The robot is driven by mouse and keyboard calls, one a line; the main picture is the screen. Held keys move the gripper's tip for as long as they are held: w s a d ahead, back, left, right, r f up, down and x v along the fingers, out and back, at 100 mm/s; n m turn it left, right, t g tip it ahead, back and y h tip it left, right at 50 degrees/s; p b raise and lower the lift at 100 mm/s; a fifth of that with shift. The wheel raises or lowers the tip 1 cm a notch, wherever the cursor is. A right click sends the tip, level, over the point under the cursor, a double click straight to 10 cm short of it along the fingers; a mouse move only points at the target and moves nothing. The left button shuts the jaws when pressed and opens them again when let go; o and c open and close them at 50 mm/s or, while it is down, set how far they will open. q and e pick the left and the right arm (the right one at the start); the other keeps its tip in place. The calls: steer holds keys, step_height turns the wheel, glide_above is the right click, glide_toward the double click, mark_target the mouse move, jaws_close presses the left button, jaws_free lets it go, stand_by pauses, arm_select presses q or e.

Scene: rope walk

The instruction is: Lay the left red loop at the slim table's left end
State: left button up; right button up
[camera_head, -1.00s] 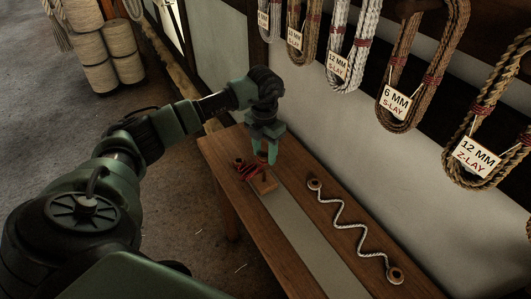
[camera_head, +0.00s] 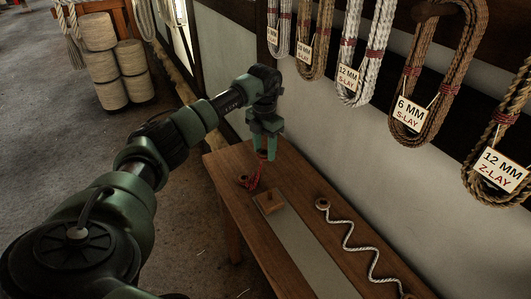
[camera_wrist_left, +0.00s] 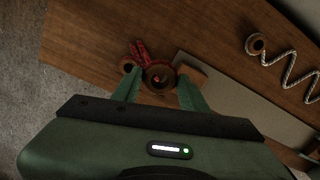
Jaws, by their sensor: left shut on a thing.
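The left red loop (camera_head: 254,176) hangs from my left gripper (camera_head: 265,154) over the left end of the slim wooden table (camera_head: 230,160). My left gripper is shut on it, with the fingers pointing down. In the left wrist view the red loop (camera_wrist_left: 140,52) shows beyond the fingertips, with a brown round ring (camera_wrist_left: 158,76) between the fingers. A smaller wooden ring (camera_head: 243,180) is beside the loop's lower part, at or just above the table top; I cannot tell which. My right gripper is out of view.
A wooden block with a peg (camera_head: 269,202) sits on the table just right of the loop. A pale strip (camera_head: 300,245) runs along the table. A zigzag white rope (camera_head: 349,240) lies along the back edge. Tagged rope coils (camera_head: 415,110) hang on the wall behind.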

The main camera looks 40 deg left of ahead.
arm_select(q)
steer(key=w+a+b, duration=0.5)
steer(key=a+b, duration=0.1)
steer(key=a, duration=0.1)
stand_by(0.6)
steer(key=shift+w+r, duration=0.1)
